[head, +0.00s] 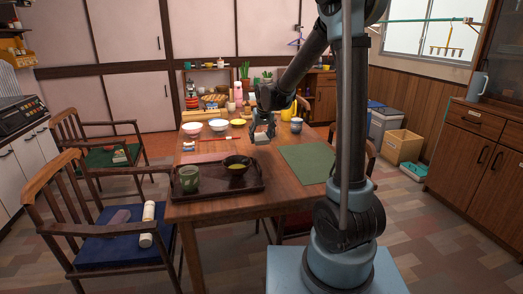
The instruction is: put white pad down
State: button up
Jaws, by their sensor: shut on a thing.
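My gripper (263,133) hangs over the wooden dining table (230,203), pointing down, near the table's middle. It is shut on a small pale block-like thing, the white pad (262,138), seen at its fingertips. The pad is small in the picture, and I cannot tell whether it touches the table top or is a little above it. A green mat (305,163) lies flat to the right of my gripper. A dark tray (215,202) with a green cup (189,178) and a dark bowl (237,167) lies in front, to the left.
White bowls (220,125) and a yellow bowl (238,122) stand behind my gripper on the left. A yellow pitcher (289,111) and a grey cup (296,125) stand behind on the right. Bare table lies between the tray and the mat. Chairs (110,225) stand on the left.

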aim_at(261, 154)
jog(key=shift+d+f, duration=0.15)
jog(key=shift+f, duration=2.8)
jog(key=o, duration=0.9)
jog(key=shift+o, duration=0.2)
